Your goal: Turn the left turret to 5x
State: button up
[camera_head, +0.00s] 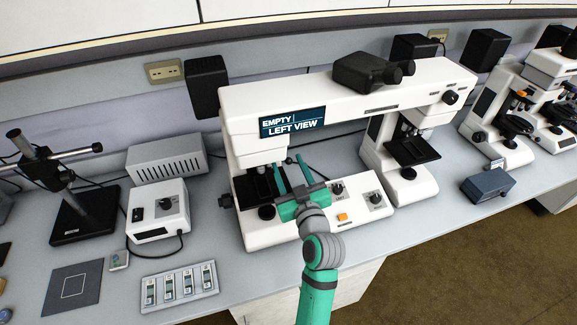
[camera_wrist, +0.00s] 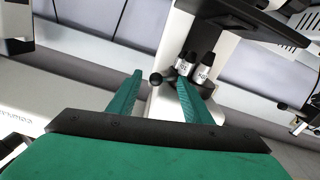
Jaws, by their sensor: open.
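The white microscope (camera_head: 345,95) bridges two stations, and its screen (camera_head: 292,122) reads "EMPTY" and "LEFT VIEW". In the wrist view, the left turret's silver objectives (camera_wrist: 203,72) hang with dark upper parts, and their markings are too small to read surely. A black ball knob (camera_wrist: 155,79) shows beside them, between my fingertips in the picture. My gripper (camera_wrist: 160,77) is open with green fingers. In the head view my gripper (camera_head: 288,161) reaches in over the left station's front. I cannot tell whether a finger touches the knob or an objective. The head view mostly hides the turret.
A control panel (camera_head: 358,197) with knobs and an orange button lies just right of my gripper. The left stage (camera_head: 245,190) is below it. The right station's black stage (camera_head: 412,151) stands farther right. A slide tray (camera_head: 180,287) lies at the front left.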

jog(key=shift+w+a, duration=0.1)
jog(key=shift+w, duration=0.2)
